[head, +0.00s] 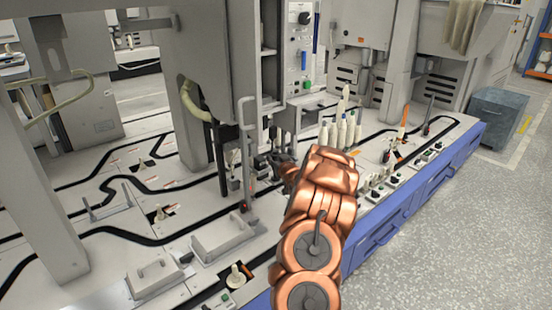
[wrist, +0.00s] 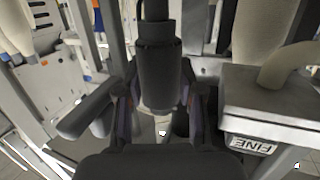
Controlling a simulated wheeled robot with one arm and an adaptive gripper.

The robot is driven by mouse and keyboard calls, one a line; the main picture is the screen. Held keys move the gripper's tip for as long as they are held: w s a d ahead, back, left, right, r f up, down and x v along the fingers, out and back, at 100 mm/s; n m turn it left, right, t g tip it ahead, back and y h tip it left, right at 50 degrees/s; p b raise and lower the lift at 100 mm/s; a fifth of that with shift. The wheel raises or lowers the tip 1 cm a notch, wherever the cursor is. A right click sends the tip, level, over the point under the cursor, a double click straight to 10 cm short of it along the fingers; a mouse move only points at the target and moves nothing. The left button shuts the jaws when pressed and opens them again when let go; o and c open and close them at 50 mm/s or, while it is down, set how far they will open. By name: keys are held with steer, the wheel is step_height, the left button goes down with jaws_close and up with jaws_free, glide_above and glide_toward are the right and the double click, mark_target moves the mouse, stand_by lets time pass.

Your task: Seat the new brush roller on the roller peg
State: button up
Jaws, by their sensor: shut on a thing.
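In the wrist view, a dark grey, stepped cylinder (wrist: 160,75) stands between the two fingers of my gripper (wrist: 160,102), which is shut on it; I take it to be the new brush roller. It looks roughly upright, narrower at the top. In the head view my gripper (head: 283,165) is small and dark at the end of my copper arm, beside the grey machine column, and the roller cannot be made out there. I cannot pick out the roller peg for sure in either view; a small pale spot shows below the cylinder in the wrist view.
A grey block marked FINE (wrist: 262,115) stands close on the right in the wrist view. In the head view, several pale bobbins (head: 341,132) stand right of the gripper. A thin metal post (head: 246,155) stands to its left.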

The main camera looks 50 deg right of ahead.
steer(key=shift+f, duration=1.8)
steer(key=o, duration=1.2)
steer(key=shift+s, duration=0.15)
steer(key=shift+v, duration=3.85)
steer(key=shift+s, duration=0.1)
